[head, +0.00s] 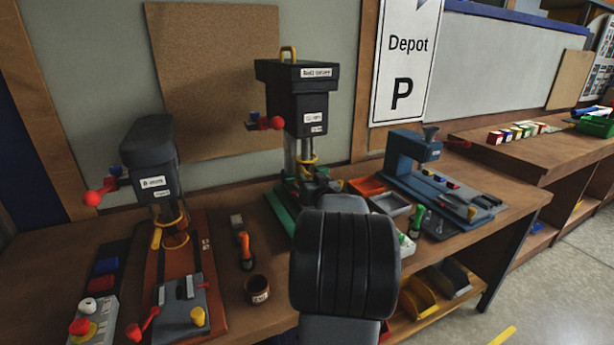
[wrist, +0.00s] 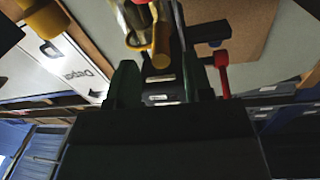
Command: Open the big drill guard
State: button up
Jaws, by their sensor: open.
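The big drill (head: 297,88) is the tall black drill press in the middle of the bench. Its guard (head: 307,161), with a yellow rim, sits around the lower spindle, partly hidden by my gripper. In the wrist view the clear guard (wrist: 136,22) shows at the top, with a yellow handle (wrist: 161,61) hanging from it. My gripper (wrist: 160,75) is open, its two dark green fingers on either side of the handle's end; I cannot tell if they touch it. In the head view my gripper (head: 318,188) is in front of the drill, mostly behind my wrist.
A smaller drill (head: 150,165) with a red-knobbed lever stands at left. A blue press (head: 413,150), an orange tray (head: 366,186) and a grey tray (head: 390,203) are at right.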

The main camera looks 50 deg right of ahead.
jog(key=shift+x, duration=1.7)
jog(key=shift+c, duration=0.3)
jog(key=shift+r, duration=0.1)
grip_shut()
